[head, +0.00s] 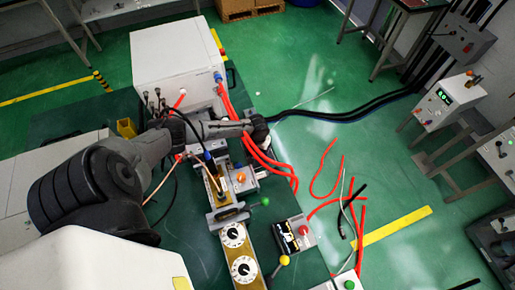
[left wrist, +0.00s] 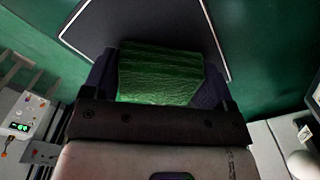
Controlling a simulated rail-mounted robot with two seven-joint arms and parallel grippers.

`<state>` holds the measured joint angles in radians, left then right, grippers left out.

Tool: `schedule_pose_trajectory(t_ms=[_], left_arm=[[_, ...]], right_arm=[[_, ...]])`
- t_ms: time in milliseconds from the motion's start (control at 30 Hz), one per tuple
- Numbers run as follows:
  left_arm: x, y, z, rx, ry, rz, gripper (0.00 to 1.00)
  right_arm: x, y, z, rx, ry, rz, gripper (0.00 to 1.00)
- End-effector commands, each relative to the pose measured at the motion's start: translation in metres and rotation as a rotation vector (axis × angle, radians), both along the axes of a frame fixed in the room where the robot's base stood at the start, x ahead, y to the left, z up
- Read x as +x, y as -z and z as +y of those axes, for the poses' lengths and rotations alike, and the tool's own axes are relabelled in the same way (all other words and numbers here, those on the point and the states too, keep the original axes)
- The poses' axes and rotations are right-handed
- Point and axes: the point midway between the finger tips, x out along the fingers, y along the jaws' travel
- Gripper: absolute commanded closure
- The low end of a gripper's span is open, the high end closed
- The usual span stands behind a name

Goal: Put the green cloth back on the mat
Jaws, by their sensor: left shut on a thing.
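The green cloth (left wrist: 160,78) fills the space between the dark fingers of my left gripper (left wrist: 160,65) in the left wrist view. The gripper is shut on it. A dark mat (left wrist: 142,22) with a pale edge lies beyond the fingers, behind the cloth. I cannot tell whether the cloth touches the mat. In the head view my left arm reaches in from the left past the front of a white cabinet, and I cannot make out the cloth or the mat there. My right gripper is not in view.
The white cabinet (head: 178,62) has red hoses (head: 262,155) running from it. Loose red and black cables lie on the green floor to the right.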

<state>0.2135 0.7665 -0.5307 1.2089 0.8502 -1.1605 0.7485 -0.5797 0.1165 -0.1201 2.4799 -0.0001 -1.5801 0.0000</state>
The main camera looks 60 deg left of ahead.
Motion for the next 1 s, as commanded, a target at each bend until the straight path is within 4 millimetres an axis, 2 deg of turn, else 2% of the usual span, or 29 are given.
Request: schedule_pose_trajectory(t_ms=[67,100,300,533,667,1000], left_arm=[[0.000,0.003,0.000,0.000,-0.001,0.000,0.40],[0.000,0.003,0.000,0.000,-0.001,0.000,0.19],[0.000,0.003,0.000,0.000,0.000,0.000,0.00],[0.000,0.002,0.000,0.000,0.000,0.000,0.00],[0.000,-0.008,0.000,0.000,0.001,-0.001,0.00],[0.000,-0.069,0.000,0.000,0.002,-0.002,0.00]], right_arm=[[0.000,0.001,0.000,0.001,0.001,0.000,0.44],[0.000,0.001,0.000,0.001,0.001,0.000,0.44],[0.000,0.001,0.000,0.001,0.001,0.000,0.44],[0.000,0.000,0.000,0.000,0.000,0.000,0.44],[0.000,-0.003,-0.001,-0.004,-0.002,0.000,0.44],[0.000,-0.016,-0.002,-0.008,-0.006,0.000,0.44]])
